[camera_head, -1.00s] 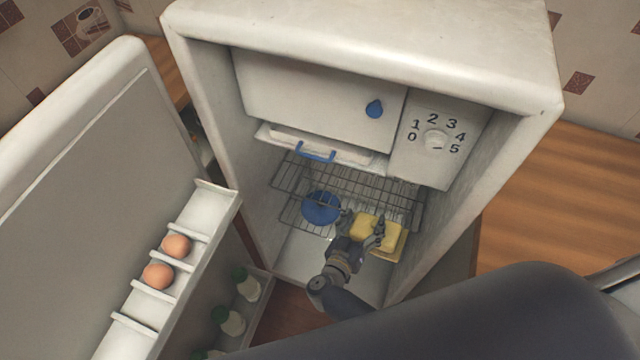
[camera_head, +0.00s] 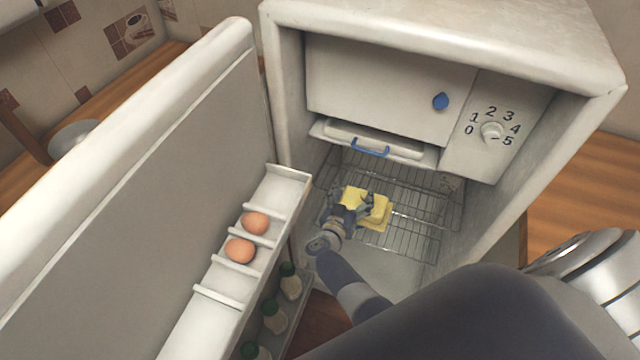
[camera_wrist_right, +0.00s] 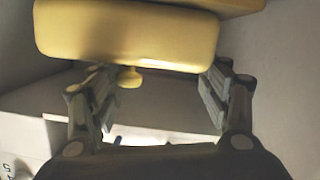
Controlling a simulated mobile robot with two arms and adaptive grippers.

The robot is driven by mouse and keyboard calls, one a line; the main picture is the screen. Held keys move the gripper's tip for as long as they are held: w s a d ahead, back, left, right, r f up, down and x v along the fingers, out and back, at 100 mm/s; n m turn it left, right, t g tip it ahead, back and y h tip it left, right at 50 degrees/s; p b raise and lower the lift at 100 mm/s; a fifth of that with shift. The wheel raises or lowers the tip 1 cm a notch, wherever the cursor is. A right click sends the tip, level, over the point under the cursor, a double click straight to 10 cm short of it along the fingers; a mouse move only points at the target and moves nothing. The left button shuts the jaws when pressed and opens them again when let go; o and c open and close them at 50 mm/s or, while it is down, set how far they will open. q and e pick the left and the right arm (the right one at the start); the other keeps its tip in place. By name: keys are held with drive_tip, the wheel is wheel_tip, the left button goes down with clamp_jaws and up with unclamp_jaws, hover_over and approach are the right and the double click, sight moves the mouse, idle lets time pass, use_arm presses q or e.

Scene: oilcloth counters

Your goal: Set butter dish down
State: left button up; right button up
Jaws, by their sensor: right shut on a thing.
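The yellow butter dish (camera_head: 378,214) is inside the open fridge, over the wire shelf (camera_head: 410,225). I cannot tell whether it touches the shelf. My right gripper (camera_head: 352,203) reaches in from the front and is shut on the dish, covering part of it. In the right wrist view the dish (camera_wrist_right: 125,35) fills the top, with a small yellow knob between the fingers of the gripper (camera_wrist_right: 158,90). My left gripper is not in view.
The fridge door (camera_head: 130,190) stands open at the left, with eggs (camera_head: 255,223) and green-capped bottles (camera_head: 290,282) in its racks. The freezer compartment (camera_head: 385,90) and a numbered dial (camera_head: 492,131) are above. The shelf's right part looks clear.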

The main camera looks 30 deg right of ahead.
sight(349, 190)
drive_tip(key=shift+w+f+b, duration=0.15)
drive_tip(key=shift+w+b, duration=0.3)
drive_tip(key=shift+w, duration=0.55)
drive_tip(key=shift+w+d+f+b, duration=0.15)
drive_tip(key=shift+w+d+b, duration=0.15)
drive_tip(key=shift+w+b, duration=0.35)
drive_tip(key=w+d+f+b, duration=0.1)
drive_tip(key=w+b, duration=0.3)
drive_tip(key=b, duration=0.1)
drive_tip(key=w+d+f+b, duration=0.2)
drive_tip(key=w+b, duration=0.2)
drive_tip(key=b, duration=0.2)
drive_tip(key=w+d+f+b, duration=0.1)
drive_tip(key=w+d+b, duration=0.1)
drive_tip(key=w+b, duration=0.2)
drive_tip(key=shift+w+f+b, duration=0.25)
drive_tip(key=shift+w+b, duration=0.1)
drive_tip(key=shift+b, duration=0.6)
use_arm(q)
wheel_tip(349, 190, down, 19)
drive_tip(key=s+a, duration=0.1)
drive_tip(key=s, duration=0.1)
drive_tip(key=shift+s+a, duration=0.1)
use_arm(e)
drive_tip(key=shift+r, duration=0.1)
